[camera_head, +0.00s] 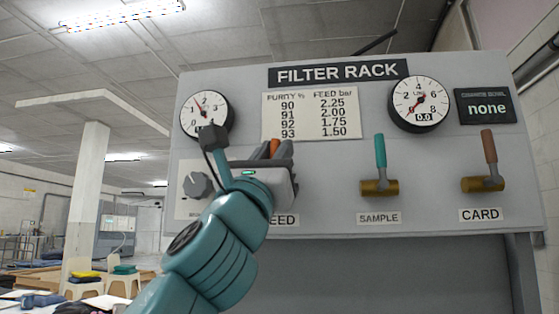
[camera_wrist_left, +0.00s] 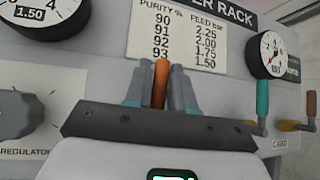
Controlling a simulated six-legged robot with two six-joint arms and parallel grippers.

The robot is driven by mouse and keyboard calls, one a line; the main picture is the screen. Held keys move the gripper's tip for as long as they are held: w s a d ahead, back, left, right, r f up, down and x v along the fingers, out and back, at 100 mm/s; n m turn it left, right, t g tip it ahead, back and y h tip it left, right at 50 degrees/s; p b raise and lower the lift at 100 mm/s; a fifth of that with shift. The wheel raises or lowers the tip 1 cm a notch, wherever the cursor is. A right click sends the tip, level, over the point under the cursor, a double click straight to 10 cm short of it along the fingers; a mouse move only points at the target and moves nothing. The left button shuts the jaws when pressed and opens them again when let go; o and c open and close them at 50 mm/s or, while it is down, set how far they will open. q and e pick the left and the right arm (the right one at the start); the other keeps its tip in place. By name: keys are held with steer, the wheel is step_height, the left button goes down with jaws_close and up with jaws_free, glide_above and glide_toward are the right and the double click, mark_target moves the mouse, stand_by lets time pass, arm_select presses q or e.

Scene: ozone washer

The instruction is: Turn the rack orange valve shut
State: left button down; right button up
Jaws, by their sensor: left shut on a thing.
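The orange valve handle (camera_head: 274,146) is on the grey filter rack, above the partly covered FEED label (camera_head: 284,220). Its upper end points up. My left gripper (camera_head: 273,152) is shut on this handle, with one finger on each side of it. In the left wrist view the orange handle (camera_wrist_left: 161,82) stands upright between the grey fingers (camera_wrist_left: 158,92). The gripper body hides the valve's lower part and base. My right gripper is not in view.
The SAMPLE valve with a teal handle (camera_head: 380,151) and the CARD valve with a brown handle (camera_head: 489,146) stand to the right. A regulator knob (camera_head: 198,185) is at left. Two gauges, the left (camera_head: 207,106) and right (camera_head: 420,104), flank a purity chart (camera_head: 311,115).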

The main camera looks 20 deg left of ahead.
arm_select(q)
steer(key=shift+a+f+n+y, duration=0.1)
steer(key=shift+f+n+y, duration=0.05)
steer(key=shift+n+y, duration=0.8)
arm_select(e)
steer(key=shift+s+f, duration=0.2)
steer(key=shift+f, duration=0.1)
arm_select(q)
steer(key=c, duration=1.1)
jaws_free()
steer(key=shift+a, duration=0.1)
steer(key=shift+s+b, duration=0.1)
steer(key=shift+b, duration=0.2)
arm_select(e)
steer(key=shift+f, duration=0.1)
arm_select(q)
steer(key=b+v, duration=1.4)
steer(key=v, duration=0.2)
steer(key=shift+f, duration=0.1)
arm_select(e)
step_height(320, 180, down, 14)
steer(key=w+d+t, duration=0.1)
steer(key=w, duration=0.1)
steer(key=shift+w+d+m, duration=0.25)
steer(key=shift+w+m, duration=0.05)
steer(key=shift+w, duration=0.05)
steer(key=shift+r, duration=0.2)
